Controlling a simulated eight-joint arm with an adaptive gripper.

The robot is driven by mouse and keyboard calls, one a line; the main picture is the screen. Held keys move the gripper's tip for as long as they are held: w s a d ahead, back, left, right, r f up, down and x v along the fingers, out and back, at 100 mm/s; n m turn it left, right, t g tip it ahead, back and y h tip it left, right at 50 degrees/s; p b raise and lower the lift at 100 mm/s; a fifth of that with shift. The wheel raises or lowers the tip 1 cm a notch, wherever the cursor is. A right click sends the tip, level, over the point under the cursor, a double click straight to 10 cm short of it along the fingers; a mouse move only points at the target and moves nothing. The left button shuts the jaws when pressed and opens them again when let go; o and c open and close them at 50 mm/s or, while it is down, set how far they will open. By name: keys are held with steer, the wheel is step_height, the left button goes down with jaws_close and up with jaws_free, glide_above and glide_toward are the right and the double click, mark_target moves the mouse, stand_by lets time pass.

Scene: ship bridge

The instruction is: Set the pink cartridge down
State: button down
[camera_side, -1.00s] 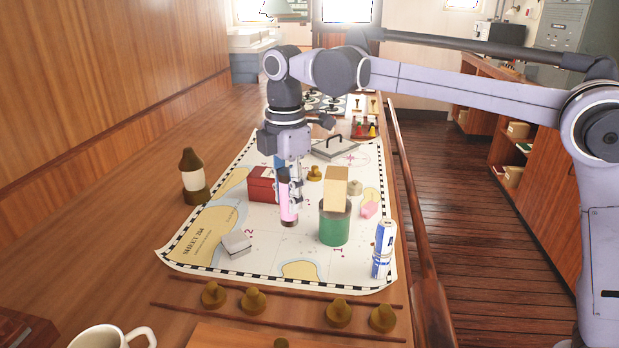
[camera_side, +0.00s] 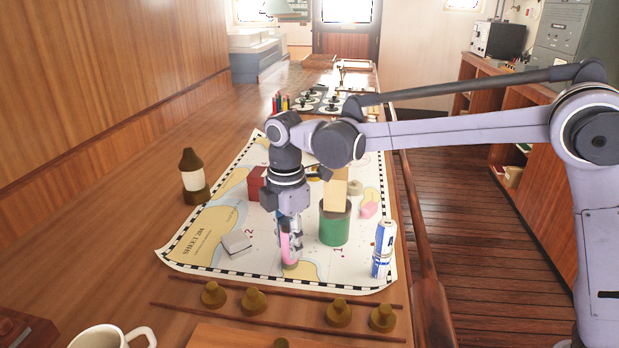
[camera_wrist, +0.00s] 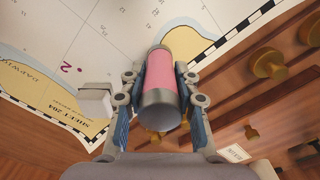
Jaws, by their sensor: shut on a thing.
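The pink cartridge (camera_side: 286,247) is a cylinder with grey-brown end caps. My gripper (camera_side: 289,240) is shut on it and holds it upright over the front part of the chart (camera_side: 195,255). The cartridge also shows in the wrist view (camera_wrist: 163,80), between the two fingers of my gripper (camera_wrist: 160,100). Its lower end is close to the chart, and I cannot tell whether it touches.
A grey box (camera_side: 237,243) lies left of the cartridge. A green can (camera_side: 335,226) with a tan block (camera_side: 336,190) in it and a blue-white can (camera_side: 383,250) stand to the right. Brass knobs (camera_side: 254,301) line the front. A brown bottle (camera_side: 192,178) stands left.

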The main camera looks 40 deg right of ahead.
steer(key=shift+f, duration=0.15)
steer(key=c, duration=1)
jaws_free()
step_height(320, 180, up, 12)
steer(key=shift+r, duration=0.2)
steer(key=shift+f, duration=0.15)
step_height(320, 180, down, 12)
stand_by(0.4)
steer(key=shift+r, duration=0.2)
